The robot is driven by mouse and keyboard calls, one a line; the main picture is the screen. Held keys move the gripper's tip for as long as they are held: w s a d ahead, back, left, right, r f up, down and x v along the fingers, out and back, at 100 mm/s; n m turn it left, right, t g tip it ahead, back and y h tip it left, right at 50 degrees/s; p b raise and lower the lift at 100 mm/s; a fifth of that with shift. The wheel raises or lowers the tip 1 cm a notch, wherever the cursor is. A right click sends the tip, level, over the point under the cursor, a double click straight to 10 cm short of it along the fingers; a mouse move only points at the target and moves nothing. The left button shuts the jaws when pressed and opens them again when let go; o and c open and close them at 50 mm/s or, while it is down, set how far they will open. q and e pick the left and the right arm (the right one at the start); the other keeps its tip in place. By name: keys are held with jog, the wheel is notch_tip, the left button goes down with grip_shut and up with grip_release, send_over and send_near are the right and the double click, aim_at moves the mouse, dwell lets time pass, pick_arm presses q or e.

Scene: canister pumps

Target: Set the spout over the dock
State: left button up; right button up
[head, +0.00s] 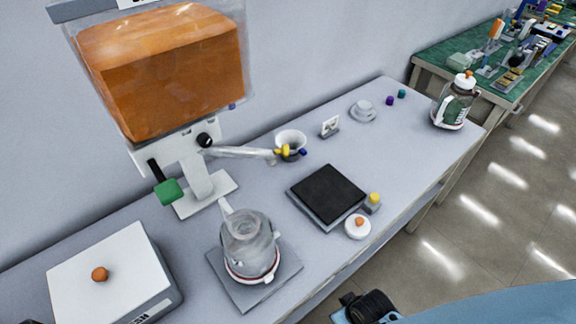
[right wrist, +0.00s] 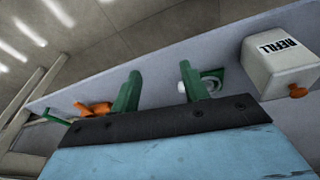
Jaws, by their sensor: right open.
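A clear canister of orange liquid (head: 165,70) stands at the left on a white pump stand. Its pale spout (head: 240,152) reaches right from the stand, with a yellow tip (head: 284,151) that overlaps a white cup (head: 291,138) in the head view. I cannot tell whether the tip touches the cup. A small blue piece shows beside the tip. I cannot tell for certain which thing is the dock. My right gripper (right wrist: 158,85) is open and empty, its green fingers spread apart in the right wrist view. My left gripper is not in view.
A glass jug (head: 247,242) stands on a grey mat. A black pad (head: 329,194) lies right of it, beside a white disc (head: 358,226). A white scale-like box (head: 110,275) is at the left. A bottle (head: 455,102) stands at the far end. A REFILL box (right wrist: 278,57) shows at right.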

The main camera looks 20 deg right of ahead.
jog(key=w+r+t+b, duration=0.1)
jog(key=w+r, duration=0.1)
jog(key=r, duration=0.9)
jog(key=w+r+t, duration=0.2)
jog(key=w+r, duration=0.1)
jog(key=r, duration=0.7)
jog(key=n+g+y, duration=0.2)
jog(key=n+y, duration=1)
jog(key=y, duration=0.6)
send_near(278, 151)
jog(key=shift+g, duration=0.3)
jog(key=w+a, duration=0.1)
jog(key=a, duration=0.2)
jog(key=w+a, duration=0.1)
jog(key=a, duration=0.2)
jog(key=w+a+p, duration=0.1)
jog(key=a, duration=0.2)
jog(key=shift+a+f, duration=0.25)
jog(key=shift+a, duration=0.05)
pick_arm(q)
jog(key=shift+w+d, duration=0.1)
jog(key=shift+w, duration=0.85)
